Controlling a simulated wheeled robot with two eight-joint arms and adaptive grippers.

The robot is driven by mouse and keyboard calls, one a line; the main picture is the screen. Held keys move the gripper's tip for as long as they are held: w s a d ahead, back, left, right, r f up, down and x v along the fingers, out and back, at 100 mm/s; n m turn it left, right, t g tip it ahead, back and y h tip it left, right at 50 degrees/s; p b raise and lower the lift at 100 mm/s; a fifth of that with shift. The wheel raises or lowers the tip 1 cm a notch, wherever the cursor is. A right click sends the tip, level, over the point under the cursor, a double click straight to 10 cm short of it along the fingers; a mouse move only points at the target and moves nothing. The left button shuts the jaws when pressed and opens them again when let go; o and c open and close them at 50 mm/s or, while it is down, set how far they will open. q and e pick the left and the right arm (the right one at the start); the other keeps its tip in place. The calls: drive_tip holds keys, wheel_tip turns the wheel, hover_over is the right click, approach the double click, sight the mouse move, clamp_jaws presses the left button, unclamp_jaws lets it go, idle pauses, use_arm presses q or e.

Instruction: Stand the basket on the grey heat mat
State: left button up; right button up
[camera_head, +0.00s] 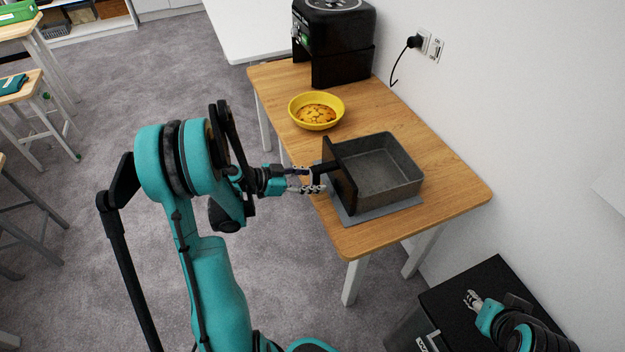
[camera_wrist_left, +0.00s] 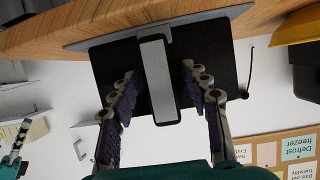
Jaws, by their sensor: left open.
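The basket (camera_head: 395,187) is a grey open-topped box with a black front panel and a protruding handle. It stands upright on the grey heat mat (camera_head: 352,217), whose edge shows in front of and beside it. My left gripper (camera_head: 312,180) is open at the handle. In the left wrist view the handle (camera_wrist_left: 158,80) lies between the spread fingers of the left gripper (camera_wrist_left: 158,88), with gaps on both sides, before the black front panel (camera_wrist_left: 105,70). My right gripper (camera_head: 473,299) is at the lower right, away from the basket; its finger opening is too small to judge.
The wooden table (camera_head: 440,183) stands against a white wall. A yellow bowl (camera_head: 316,111) with food sits behind the basket. A black air fryer (camera_head: 335,45) stands at the far end. A black box (camera_head: 480,285) is near my right arm. The table's right corner is clear.

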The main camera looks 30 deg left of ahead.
use_arm(q)
drive_tip(key=p+v, duration=0.3)
drive_tip(key=v, duration=0.9)
drive_tip(key=d+r+n+g+y, duration=0.2)
drive_tip(key=d, duration=0.5)
drive_tip(key=d+r+n+g+y, duration=0.2)
drive_tip(key=d+n, duration=0.1)
drive_tip(key=d, duration=0.4)
drive_tip(key=s+d+r+n+t+y, duration=0.1)
drive_tip(key=s+d+r+n+y, duration=0.2)
drive_tip(key=s+d+y, duration=0.2)
drive_tip(key=shift+s+d+r, duration=0.15)
drive_tip(key=shift+s+d, duration=0.85)
drive_tip(key=shift+s, duration=0.95)
